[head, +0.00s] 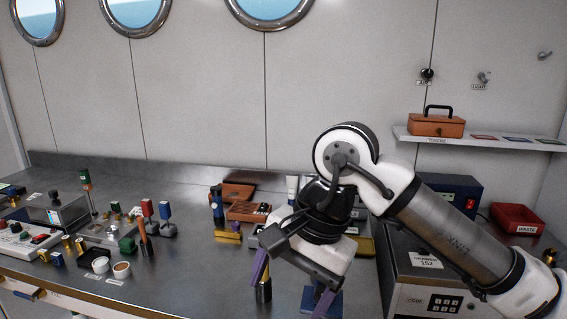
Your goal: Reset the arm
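My arm reaches in from the right in the head view, bent at the elbow, over the steel counter (185,275). My gripper (291,288) hangs low over the counter's front part, tilted. Its two purple-tipped fingers stand wide apart, and I see nothing held between them. A dark and gold cylinder (264,291) stands close by the left finger; I cannot tell if they touch. A blue block (334,304) shows behind the right finger. My gripper and wrist hide part of the counter behind them.
An open brown box (249,211) lies mid-counter. Right are a keypad unit (425,285), a red waste bin (516,218) and a shelf with a toolbox (436,125). Bare counter lies left of my gripper.

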